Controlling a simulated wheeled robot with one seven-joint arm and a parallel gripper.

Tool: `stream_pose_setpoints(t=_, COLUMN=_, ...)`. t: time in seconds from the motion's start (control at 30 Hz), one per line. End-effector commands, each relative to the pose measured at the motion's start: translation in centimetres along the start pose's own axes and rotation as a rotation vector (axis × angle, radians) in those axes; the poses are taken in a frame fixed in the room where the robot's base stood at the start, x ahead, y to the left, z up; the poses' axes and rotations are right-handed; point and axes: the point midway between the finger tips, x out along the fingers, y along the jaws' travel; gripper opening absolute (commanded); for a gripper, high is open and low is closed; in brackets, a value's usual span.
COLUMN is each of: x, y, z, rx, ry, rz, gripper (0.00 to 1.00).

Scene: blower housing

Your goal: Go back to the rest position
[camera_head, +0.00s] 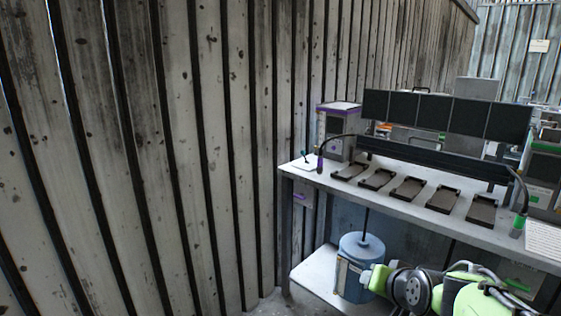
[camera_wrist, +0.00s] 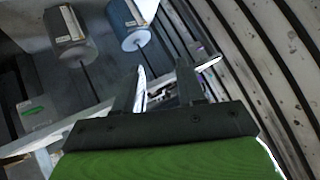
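My gripper (camera_wrist: 165,80) shows in the wrist view. Its two dark fingers stand apart with nothing held between them. Behind them are the bench's underside area and the ribbed wall. In the head view my green and grey arm (camera_head: 412,290) is at the lower right, beside the bench's lower shelf. Its fingers cannot be made out there.
A workbench (camera_head: 330,182) carries several dark trays, a purple-trimmed box (camera_head: 336,130) and black panels (camera_head: 445,114). A blue canister (camera_head: 362,250) stands on its lower shelf, close to my arm. The wrist view shows a blue cylinder (camera_wrist: 130,20) and a grey cylinder (camera_wrist: 70,30). A ribbed wall (camera_head: 200,150) fills the left.

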Motion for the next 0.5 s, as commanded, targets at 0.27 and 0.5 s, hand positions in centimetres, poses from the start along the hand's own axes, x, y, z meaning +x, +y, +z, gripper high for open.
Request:
stream_pose_setpoints(t=0.27, x=-12.7, y=-2.8, z=10.5, rx=-0.319, ry=-0.216, rz=0.099, gripper=0.39)
stream_pose_setpoints(t=0.5, x=-19.2, y=-0.6, z=17.6, rx=-0.435, ry=-0.342, rz=0.110, gripper=0.39)
